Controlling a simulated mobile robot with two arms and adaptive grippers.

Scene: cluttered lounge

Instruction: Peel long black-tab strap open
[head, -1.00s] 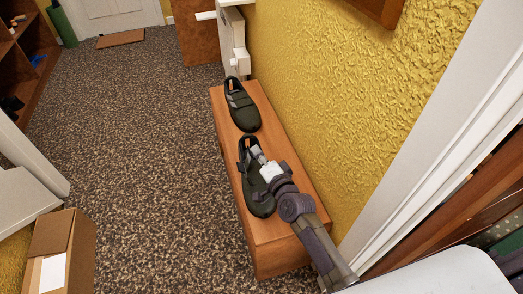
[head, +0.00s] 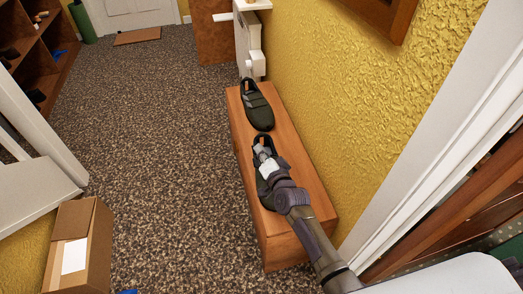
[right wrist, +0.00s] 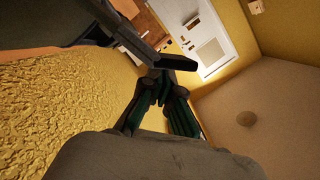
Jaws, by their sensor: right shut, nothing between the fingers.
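Two dark shoes stand on the wooden bench (head: 318,196). The far shoe (head: 258,108) shows its closed straps across the top. The near shoe (head: 257,180) is mostly hidden under my right gripper (head: 262,152), whose fingertips are at its opening. In the right wrist view the right gripper's fingers (right wrist: 165,88) are together and empty. A dark edge (right wrist: 125,35) crosses beside the fingertips there; I cannot tell whether it is a strap. The long black-tab strap cannot be made out in the head view. My left gripper is not in view.
The bench stands against the yellow wall (head: 330,100). A white radiator (head: 250,50) is beyond its far end. An open cardboard box (head: 97,255) stands on the floor at the lower left. The carpet (head: 165,140) left of the bench is mostly clear.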

